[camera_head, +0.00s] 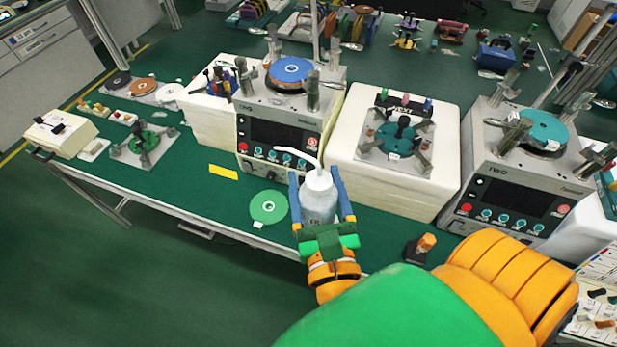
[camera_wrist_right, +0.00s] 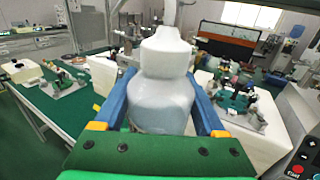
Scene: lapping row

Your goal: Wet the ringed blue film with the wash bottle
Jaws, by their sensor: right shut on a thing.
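The wash bottle (camera_head: 318,202) is white and translucent, with a curved spout pointing up and to the left. My right gripper (camera_head: 321,192) is shut on its body, with blue fingers on both sides. It stands upright in front of the left lapping machine (camera_head: 278,135). In the right wrist view the bottle (camera_wrist_right: 162,95) fills the space between the fingers. The blue film (camera_head: 292,69) is a round disc with a small centre mark on top of the left machine, beyond the bottle and spout. My left gripper is not in view.
A right machine (camera_head: 520,185) carries a teal disc (camera_head: 543,128). A white block (camera_head: 390,185) with a fixture stands between the machines. A green disc (camera_head: 268,207) and a yellow strip (camera_head: 223,172) lie on the green table. Metal posts stand around the blue film.

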